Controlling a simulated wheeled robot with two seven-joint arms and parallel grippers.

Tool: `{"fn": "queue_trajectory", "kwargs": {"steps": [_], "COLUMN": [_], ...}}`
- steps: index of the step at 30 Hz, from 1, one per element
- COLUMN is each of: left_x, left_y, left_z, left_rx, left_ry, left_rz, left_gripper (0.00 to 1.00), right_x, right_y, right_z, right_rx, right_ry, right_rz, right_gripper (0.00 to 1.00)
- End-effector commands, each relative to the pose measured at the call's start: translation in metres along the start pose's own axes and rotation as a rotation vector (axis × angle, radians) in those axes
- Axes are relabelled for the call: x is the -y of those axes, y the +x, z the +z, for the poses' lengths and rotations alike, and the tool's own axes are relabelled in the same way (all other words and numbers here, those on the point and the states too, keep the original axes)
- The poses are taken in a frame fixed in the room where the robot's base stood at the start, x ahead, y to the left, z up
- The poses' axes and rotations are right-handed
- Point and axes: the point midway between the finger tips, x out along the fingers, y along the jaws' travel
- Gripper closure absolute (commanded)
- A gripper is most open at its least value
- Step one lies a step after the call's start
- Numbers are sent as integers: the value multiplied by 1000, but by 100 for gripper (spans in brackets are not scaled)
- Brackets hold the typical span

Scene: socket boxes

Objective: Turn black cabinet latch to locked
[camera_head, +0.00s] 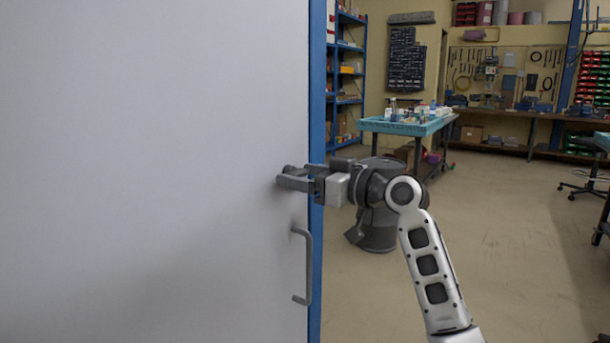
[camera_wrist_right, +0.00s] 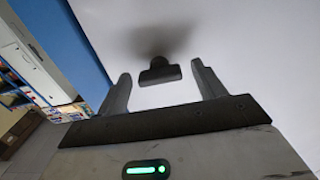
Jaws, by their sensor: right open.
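The black latch (camera_wrist_right: 158,71) is a small dark knob with a flat bar on the white cabinet door in the right wrist view. Its bar lies roughly crosswise in that picture. My right gripper (camera_head: 284,178) is open, close to the door near its right edge. In the right wrist view the latch appears between and slightly beyond its two fingertips, with a gap on each side. In the head view I cannot make out the latch apart from the gripper. The white cabinet door (camera_head: 150,150) looks flush with its blue frame (camera_head: 316,255). My left gripper is not in view.
A grey door handle (camera_head: 308,265) sticks out just below my right gripper. A dark grey bin (camera_head: 375,236) stands on the floor behind my right arm. A turquoise-topped table (camera_head: 405,127) and blue shelves (camera_head: 347,85) are farther back. Open floor lies to the right.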

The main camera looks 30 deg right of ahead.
Motion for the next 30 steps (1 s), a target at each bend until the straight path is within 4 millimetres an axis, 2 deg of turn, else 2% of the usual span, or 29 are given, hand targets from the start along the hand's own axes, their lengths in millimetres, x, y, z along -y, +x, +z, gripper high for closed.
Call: {"fn": "queue_trajectory", "kwargs": {"steps": [3, 6, 8, 20, 30], "left_x": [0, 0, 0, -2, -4], "left_y": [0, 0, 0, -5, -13], "left_z": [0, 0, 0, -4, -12], "left_rx": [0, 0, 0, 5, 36], "left_ry": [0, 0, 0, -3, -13], "left_rz": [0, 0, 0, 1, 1], "left_gripper": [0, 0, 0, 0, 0], "right_x": [0, 0, 0, 0, 0], "right_y": [0, 0, 0, -1, 0], "right_z": [0, 0, 0, -1, -3], "right_rx": [0, 0, 0, 3, 4], "right_ry": [0, 0, 0, 55, 301], "right_rz": [0, 0, 0, 0, 0], "right_gripper": [34, 62, 76, 76, 76]}}
